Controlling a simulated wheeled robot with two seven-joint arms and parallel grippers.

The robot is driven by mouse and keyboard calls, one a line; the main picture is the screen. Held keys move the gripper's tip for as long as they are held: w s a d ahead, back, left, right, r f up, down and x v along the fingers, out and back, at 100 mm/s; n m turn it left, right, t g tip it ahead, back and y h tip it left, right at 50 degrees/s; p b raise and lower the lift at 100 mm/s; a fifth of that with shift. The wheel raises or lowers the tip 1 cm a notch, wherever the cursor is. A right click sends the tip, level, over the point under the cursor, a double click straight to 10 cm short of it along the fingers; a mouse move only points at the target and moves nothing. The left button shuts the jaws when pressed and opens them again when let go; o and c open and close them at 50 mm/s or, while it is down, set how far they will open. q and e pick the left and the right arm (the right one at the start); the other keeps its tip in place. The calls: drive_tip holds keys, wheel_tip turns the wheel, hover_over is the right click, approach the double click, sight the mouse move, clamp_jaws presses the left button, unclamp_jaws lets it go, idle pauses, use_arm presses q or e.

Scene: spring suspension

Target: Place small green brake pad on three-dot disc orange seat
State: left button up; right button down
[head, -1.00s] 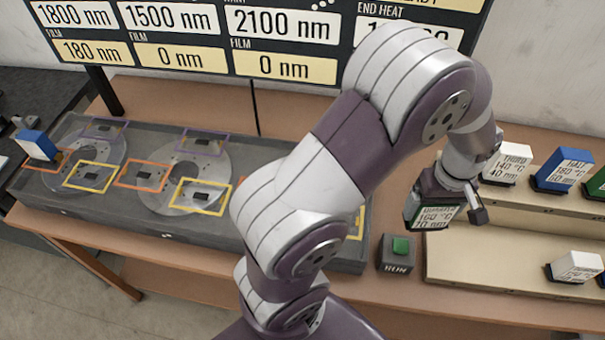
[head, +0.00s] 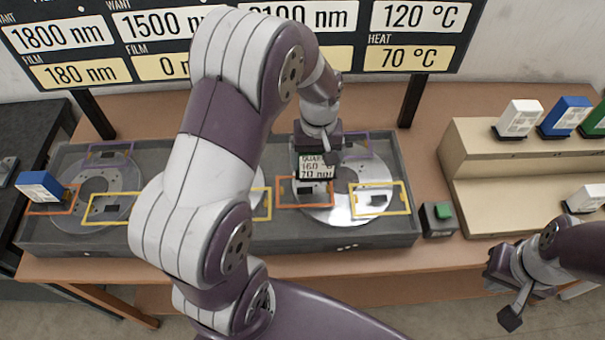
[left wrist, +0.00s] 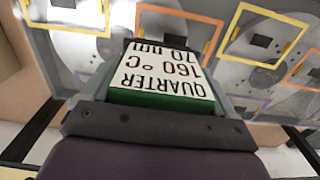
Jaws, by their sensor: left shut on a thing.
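My left gripper (head: 318,150) is shut on the small green pad (head: 316,166), a block with a white label reading QUARTER, 160 °C, 70 nm. In the left wrist view the pad (left wrist: 160,78) shows its label and green side between the fingers. The gripper holds it over the right disc (head: 345,212), by the orange seat (head: 291,205); a gap beneath the pad cannot be judged. Three dots mark the tray front below this disc. The seat's upper part is partly hidden. My right gripper (head: 508,305) is at lower right, its jaws unclear.
A blue pad (head: 40,186) stands at the left disc's orange seat. Yellow (head: 381,212) and purple (head: 364,146) frames lie near the held pad. A green-button box (head: 438,218) and a stepped rack (head: 490,175) with several pads stand right.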

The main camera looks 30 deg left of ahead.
sight(305, 177)
use_arm(q)
drive_tip(key=shift+s+a+f, duration=0.35)
drive_tip(key=shift+s+a, duration=0.25)
drive_tip(key=shift+s+a+f, duration=0.3)
drive_tip(key=shift+s+a, duration=0.25)
drive_tip(key=shift+a, duration=0.05)
drive_tip(key=f, duration=0.1)
drive_tip(key=f+p, duration=0.1)
drive_tip(key=d+f, duration=0.1)
drive_tip(key=f, duration=0.1)
drive_tip(key=shift+w, duration=0.25)
drive_tip(key=shift+f, duration=0.15)
drive_tip(key=shift+s+a, duration=0.1)
drive_tip(key=shift+a, duration=0.2)
drive_tip(key=shift+s+f, duration=0.1)
drive_tip(key=o, duration=1)
drive_tip(key=shift+o, duration=0.2)
drive_tip(key=shift+d, duration=0.15)
use_arm(e)
drive_tip(key=shift+r, duration=0.85)
